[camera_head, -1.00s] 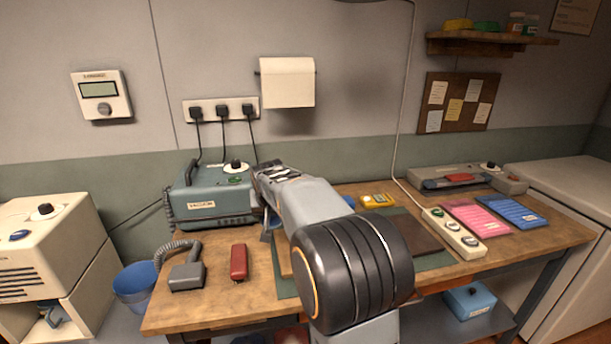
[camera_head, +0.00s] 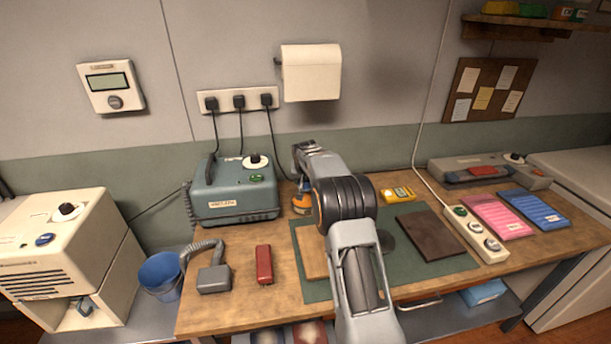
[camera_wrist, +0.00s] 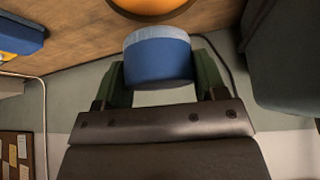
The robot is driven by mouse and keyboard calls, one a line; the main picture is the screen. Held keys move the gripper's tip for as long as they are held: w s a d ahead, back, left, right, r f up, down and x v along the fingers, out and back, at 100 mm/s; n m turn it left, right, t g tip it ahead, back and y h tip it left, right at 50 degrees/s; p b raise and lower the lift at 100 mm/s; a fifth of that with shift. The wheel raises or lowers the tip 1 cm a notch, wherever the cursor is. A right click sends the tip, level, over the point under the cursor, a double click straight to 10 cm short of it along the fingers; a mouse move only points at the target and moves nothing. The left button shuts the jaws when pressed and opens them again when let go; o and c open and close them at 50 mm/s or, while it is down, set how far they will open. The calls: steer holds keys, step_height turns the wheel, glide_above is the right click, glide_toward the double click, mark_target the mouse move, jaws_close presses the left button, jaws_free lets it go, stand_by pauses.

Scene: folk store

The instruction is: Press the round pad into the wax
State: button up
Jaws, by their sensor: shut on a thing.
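My gripper (camera_wrist: 158,72) is shut on a blue round pad (camera_wrist: 157,64). The pad has a paler blue face at the end away from my palm. In the head view the blue of the pad shows small under my gripper, partly covered by my arm. A round orange thing, likely the wax (camera_wrist: 150,4), lies just beyond the pad's pale face and is cut off by the frame edge. In the head view this orange wax (camera_head: 299,206) sits on the bench right of the teal machine. I cannot tell whether the pad touches it.
A teal machine (camera_head: 235,195) stands left of the wax. A red block (camera_head: 264,264) and a grey corded tool (camera_head: 214,279) lie in front. A green mat (camera_head: 317,289) bears a dark brown slab (camera_head: 432,236). A yellow device (camera_head: 397,194) sits behind the mat.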

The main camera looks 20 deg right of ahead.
mark_target(306, 197)
steer(key=shift+a+f+b, duration=0.1)
steer(key=shift+f+b, duration=1.75)
steer(key=shift+f, duration=1.05)
steer(key=shift+f+b, duration=0.4)
steer(key=shift+f, duration=0.2)
steer(key=shift+r, duration=0.1)
steer(key=shift+r+p, duration=2.25)
steer(key=shift+r, duration=1.2)
steer(key=shift+r, duration=0.1)
